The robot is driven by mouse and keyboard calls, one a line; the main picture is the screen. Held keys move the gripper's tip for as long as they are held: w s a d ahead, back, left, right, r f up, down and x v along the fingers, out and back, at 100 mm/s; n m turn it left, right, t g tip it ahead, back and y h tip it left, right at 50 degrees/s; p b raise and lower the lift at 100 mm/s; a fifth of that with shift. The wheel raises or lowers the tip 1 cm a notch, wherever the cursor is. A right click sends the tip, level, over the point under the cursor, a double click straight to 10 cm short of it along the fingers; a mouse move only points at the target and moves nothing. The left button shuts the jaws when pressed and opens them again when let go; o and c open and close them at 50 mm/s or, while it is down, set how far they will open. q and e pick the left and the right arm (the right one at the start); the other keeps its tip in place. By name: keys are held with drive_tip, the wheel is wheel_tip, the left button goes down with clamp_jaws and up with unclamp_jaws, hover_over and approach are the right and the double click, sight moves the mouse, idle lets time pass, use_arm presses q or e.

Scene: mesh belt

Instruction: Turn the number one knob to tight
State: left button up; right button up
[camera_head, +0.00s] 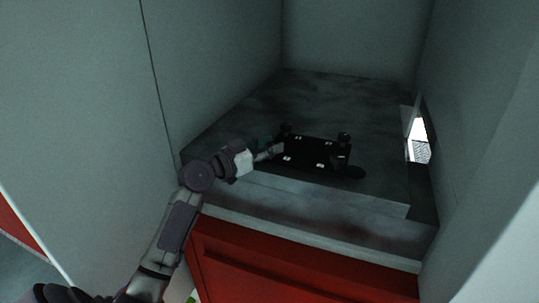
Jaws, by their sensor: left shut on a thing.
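A black flat device (314,152) with small white marks and knobs lies on the dark worktop. Dark knobs stand at its corners: one at the back left (286,128), one at the back right (344,138) and one at the front right (338,159). I cannot read any number on them. My left gripper (274,151) reaches in from the left and is shut at the device's front left corner, on a knob there that its fingers mostly hide. The knob's turn position cannot be seen. My right gripper is not in view.
The dark worktop (235,122) is bare behind and left of the device. Grey walls (215,60) enclose it at the left, back and right. The right wall has a bright opening (418,140). A red front panel (300,270) is below the worktop's near edge.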

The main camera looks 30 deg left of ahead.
use_arm(q)
drive_tip(key=o, duration=1.2)
drive_tip(key=shift+c, duration=0.2)
drive_tip(key=v, duration=1.2)
